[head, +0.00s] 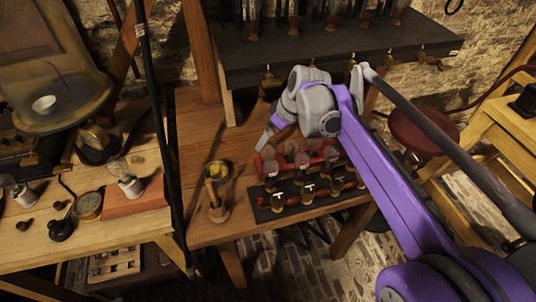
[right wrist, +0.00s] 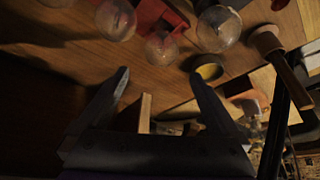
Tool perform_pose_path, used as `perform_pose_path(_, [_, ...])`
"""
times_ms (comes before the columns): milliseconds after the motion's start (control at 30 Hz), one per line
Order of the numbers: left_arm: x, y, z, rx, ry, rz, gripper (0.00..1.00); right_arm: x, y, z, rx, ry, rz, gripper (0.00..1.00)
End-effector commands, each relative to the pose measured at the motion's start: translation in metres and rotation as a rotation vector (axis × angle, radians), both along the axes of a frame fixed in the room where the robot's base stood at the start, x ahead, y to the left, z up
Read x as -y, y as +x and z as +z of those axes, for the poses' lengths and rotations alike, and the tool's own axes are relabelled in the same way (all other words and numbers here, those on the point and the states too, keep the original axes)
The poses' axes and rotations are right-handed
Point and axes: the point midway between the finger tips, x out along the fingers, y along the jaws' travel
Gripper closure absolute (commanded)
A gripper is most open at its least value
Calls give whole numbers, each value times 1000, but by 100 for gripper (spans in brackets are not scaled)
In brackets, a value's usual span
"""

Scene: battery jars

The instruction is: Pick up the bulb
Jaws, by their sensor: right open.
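Several clear glass bulbs stand in a red rack (head: 330,152) on the wooden table. The nearest bulb (head: 269,152) is at its left end, partly hidden. In the right wrist view one bulb (right wrist: 160,47) shows just beyond the fingertips, with another bulb (right wrist: 117,18) to its left and a larger bulb (right wrist: 218,27) to its right. My right gripper (head: 265,141) is above the left end of the rack. In the right wrist view its fingers (right wrist: 158,76) are apart with nothing between them. Another bulb (head: 131,184) stands on a wooden block on the left table. My left gripper is not in view.
A dark shelf (head: 330,62) overhangs behind. A black pole (head: 160,120) rises at left.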

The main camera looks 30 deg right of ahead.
Motion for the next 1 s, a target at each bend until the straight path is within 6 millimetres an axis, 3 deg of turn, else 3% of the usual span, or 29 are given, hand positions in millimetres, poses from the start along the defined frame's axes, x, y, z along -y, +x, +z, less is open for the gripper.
perform_pose_path(300, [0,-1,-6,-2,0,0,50,-5,11,-42,0,0,1,1])
perform_pose_path(600, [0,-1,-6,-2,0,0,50,-6,13,-45,0,0,0,3])
perform_pose_path(1000, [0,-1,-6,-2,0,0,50,-6,13,-45,0,0,0,75])
